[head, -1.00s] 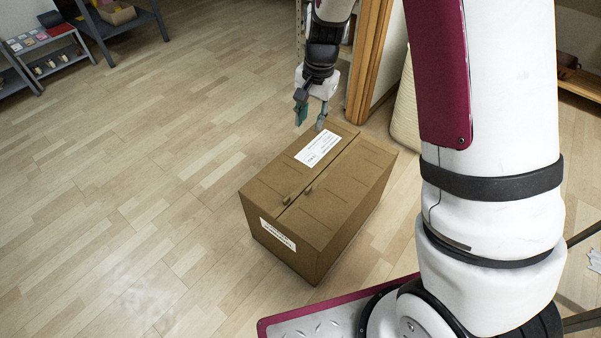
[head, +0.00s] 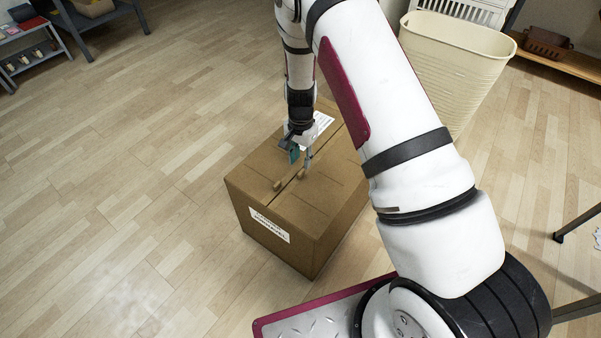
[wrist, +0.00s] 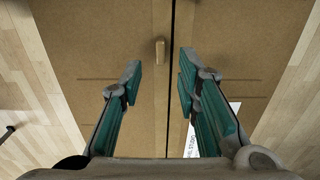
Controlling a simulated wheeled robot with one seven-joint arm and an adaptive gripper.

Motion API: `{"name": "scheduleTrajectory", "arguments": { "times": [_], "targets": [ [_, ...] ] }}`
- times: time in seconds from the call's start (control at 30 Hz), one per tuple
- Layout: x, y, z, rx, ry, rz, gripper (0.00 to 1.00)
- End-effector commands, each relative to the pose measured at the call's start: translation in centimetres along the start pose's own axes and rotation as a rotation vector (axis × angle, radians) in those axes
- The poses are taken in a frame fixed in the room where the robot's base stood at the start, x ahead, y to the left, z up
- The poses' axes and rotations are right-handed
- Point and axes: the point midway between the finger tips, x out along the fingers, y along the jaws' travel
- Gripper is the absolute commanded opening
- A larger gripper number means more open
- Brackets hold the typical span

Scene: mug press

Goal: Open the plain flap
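A closed brown cardboard box (head: 270,190) stands on the floor, its top split by a seam into two flaps. The plain flap (head: 322,203) is right of the seam in the head view and on the left in the wrist view (wrist: 95,45). It bears a small tan knob (head: 302,174), also in the wrist view (wrist: 159,51). My gripper (head: 301,160) is open and empty over the top. In the wrist view its fingertips (wrist: 159,78) stand either side of the plain flap's knob line, apart from the knob.
A cream bin (head: 455,65) stands behind my arm at upper right. Shelves (head: 95,15) are at the upper left. A dark table leg (head: 580,222) stands at the right. The wooden floor left of the box is clear.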

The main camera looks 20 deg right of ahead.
Motion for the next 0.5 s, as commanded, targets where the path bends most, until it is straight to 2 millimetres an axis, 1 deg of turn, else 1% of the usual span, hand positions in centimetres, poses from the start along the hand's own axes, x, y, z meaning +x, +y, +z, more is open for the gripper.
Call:
{"name": "scheduleTrajectory", "arguments": {
  "times": [0.03,0.2,0.3,0.5],
  "targets": [
    [1.3,0.1,0.0,0.000,-0.002,0.002,0.30],
    [4.0,0.0,0.0,-0.001,-0.001,0.000,0.30],
    [5.1,0.0,0.0,-0.001,0.000,0.000,0.30],
    [6.0,0.0,0.0,-0.001,0.000,0.000,0.30]
  ]
}}
